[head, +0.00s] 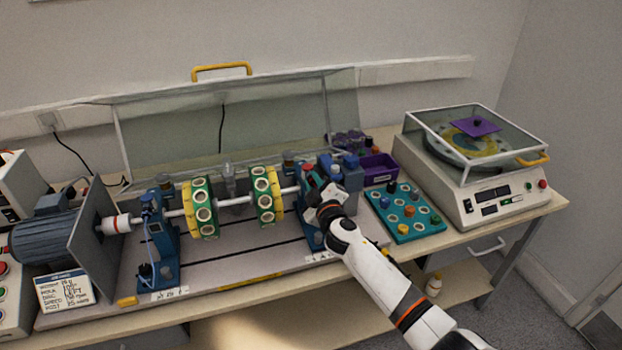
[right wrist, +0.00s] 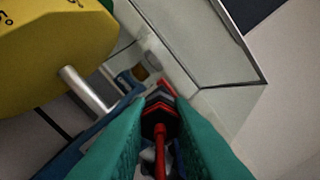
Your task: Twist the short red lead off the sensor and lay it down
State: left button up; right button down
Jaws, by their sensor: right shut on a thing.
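My right gripper (head: 322,205) reaches in from the lower right to the right-hand blue bearing stand (head: 308,236) of the rig. In the right wrist view its two green fingers (right wrist: 158,112) are shut on the dark, six-sided connector of the red lead (right wrist: 159,140). The lead's red cable runs back between the fingers. A small red part shows just beyond the connector. The sensor cannot be made out clearly, and I cannot tell whether the connector still touches it. In the head view my gripper hides the lead. My left gripper is not in view.
Two green-and-yellow discs (head: 202,208) sit on the shaft left of my gripper. A clear guard (head: 290,112) stands open behind. A teal tray (head: 430,229) of coloured pieces and a purple bin (head: 379,169) lie to the right, before a balance machine (head: 470,195).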

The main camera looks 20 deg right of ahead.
jog(key=n, duration=0.4)
jog(key=shift+p, duration=0.3)
jog(key=shift+n+p, duration=0.3)
jog(key=shift+n, duration=1.7)
jog(key=shift+n+p, duration=0.3)
jog(key=shift+n, duration=0.7)
